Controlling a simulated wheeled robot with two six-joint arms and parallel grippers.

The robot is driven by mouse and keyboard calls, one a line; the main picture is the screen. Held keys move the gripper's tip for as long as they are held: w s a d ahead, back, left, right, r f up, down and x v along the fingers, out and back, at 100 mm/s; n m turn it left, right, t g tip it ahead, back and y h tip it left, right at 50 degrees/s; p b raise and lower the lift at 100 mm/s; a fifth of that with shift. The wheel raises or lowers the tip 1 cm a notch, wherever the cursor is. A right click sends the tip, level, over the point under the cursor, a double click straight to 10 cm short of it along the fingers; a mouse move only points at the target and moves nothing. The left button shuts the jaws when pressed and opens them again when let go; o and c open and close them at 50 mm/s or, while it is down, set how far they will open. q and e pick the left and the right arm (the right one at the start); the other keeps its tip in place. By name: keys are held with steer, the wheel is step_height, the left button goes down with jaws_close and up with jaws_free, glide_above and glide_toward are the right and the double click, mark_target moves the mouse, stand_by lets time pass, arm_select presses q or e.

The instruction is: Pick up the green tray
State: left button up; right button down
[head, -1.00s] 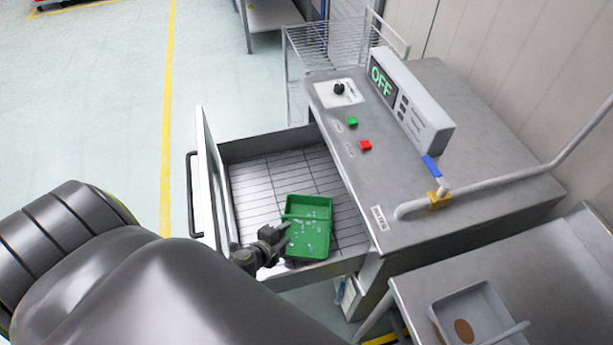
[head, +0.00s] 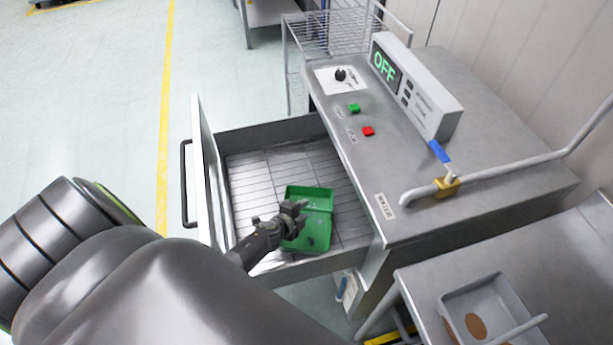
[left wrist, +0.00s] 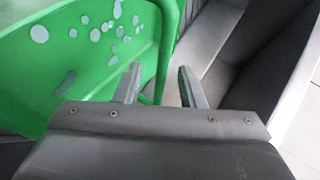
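The green tray (head: 316,237) lies in the open drawer, on its wire rack. It also fills the left of the left wrist view (left wrist: 85,65), with pale spots on its surface. My left gripper (head: 296,211) is over the tray in the head view and hides part of it. In the left wrist view its two fingers (left wrist: 160,88) are apart, and a green edge of the tray shows between them. I cannot tell whether either finger touches the tray. My right gripper is in neither view.
The drawer (head: 268,137) is pulled out of a steel machine (head: 475,115) whose display reads OFF. The drawer's front with its handle (head: 185,184) stands at the left. A grey tray (head: 465,300) sits on a table at the lower right. A bent pipe (head: 520,170) crosses the machine top.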

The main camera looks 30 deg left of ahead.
arm_select(q)
jaws_close()
steer(key=shift+w+r, duration=0.1)
stand_by(0.6)
